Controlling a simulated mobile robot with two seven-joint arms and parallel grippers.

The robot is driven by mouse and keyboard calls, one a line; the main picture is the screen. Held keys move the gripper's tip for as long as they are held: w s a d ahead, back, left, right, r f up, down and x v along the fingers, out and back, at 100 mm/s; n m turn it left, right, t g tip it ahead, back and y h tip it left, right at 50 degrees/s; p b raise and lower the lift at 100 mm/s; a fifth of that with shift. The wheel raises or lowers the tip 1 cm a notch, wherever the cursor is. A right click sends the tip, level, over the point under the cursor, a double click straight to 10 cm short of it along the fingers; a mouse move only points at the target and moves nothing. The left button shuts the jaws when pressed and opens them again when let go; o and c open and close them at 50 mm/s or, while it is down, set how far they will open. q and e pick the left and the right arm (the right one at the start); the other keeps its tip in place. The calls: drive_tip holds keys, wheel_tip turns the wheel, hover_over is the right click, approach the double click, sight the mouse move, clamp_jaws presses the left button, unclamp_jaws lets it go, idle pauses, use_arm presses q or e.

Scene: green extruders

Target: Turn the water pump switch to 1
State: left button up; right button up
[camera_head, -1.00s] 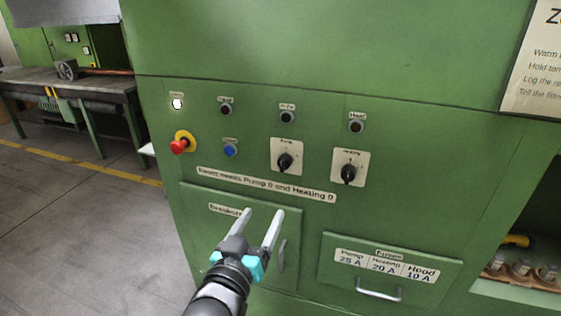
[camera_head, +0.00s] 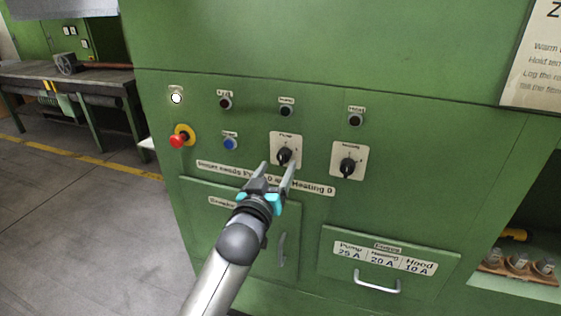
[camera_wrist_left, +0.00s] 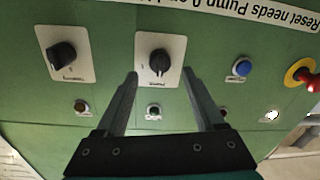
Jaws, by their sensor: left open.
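The water pump switch (camera_head: 284,156) is a black rotary knob on a pale plate on the green panel, the left one of two such switches. It also shows in the left wrist view (camera_wrist_left: 159,62), upside down, roughly between the fingers and beyond their tips. My left gripper (camera_head: 279,165) is open and empty, just below and in front of the pump switch; I cannot tell whether it touches the panel. The knob's pointer setting is too small to read surely. My right gripper is not in view.
The heating switch (camera_head: 347,167) sits to the right. A red emergency button (camera_head: 178,141) and a blue button (camera_head: 230,143) are to the left. Dark lamps and one lit white lamp (camera_head: 176,98) line the row above. A fuse drawer handle (camera_head: 377,286) protrudes below.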

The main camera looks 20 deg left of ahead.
sight(281, 160)
use_arm(q)
drive_tip(key=shift+w, duration=1.95)
drive_tip(key=shift+c, duration=0.3)
clamp_jaws()
